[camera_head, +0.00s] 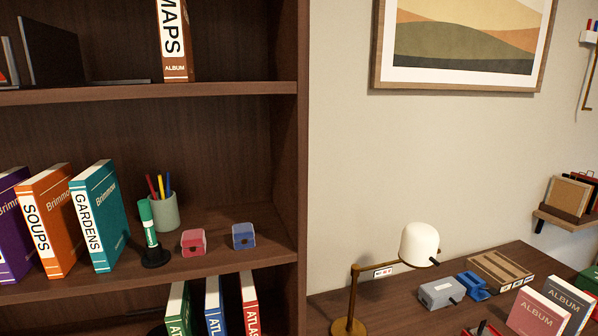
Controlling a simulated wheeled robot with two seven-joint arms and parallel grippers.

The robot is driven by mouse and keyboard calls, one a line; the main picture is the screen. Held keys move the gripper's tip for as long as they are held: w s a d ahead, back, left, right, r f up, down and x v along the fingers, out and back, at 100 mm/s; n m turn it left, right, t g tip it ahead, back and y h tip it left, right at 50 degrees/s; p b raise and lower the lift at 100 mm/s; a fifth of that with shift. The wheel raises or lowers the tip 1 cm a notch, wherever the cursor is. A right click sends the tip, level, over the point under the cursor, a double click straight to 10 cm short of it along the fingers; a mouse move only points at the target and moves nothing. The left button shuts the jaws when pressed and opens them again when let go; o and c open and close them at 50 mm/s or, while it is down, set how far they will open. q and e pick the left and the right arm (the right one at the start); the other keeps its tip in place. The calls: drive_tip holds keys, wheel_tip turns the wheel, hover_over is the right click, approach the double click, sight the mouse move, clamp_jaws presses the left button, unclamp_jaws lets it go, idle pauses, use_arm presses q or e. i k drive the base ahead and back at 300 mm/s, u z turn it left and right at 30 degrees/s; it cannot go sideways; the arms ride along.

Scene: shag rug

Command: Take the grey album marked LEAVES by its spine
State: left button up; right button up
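No spine marked LEAVES can be read in the head view. A grey-blue album (569,299) stands at the lower right on the desk, its front cover with the word ALBUM facing me. Its spine lettering is too small or hidden to read, so I cannot tell whether it is the LEAVES album. A pink album (538,313) stands just left of it and overlaps it. Neither of my grippers is in view.
A dark bookcase (303,160) fills the left, with books, a pen cup (166,212) and two sharpeners. On the desk (395,310) stand a white lamp (419,244), a grey box (441,292), a blue item (473,286) and a wooden tray (500,269).

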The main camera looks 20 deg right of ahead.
sight(581, 305)
drive_tip(key=z, duration=2.55)
drive_tip(key=k, duration=0.45)
drive_tip(key=z, duration=1.05)
drive_tip(key=k, duration=0.95)
drive_tip(key=z, duration=0.55)
drive_tip(key=i, duration=1.8)
drive_tip(key=u, duration=0.25)
drive_tip(key=i, duration=2.55)
drive_tip(key=u, duration=0.65)
drive_tip(key=i, duration=1.9)
drive_tip(key=u, duration=1.85)
drive_tip(key=i, duration=1.15)
drive_tip(key=u, duration=1.1)
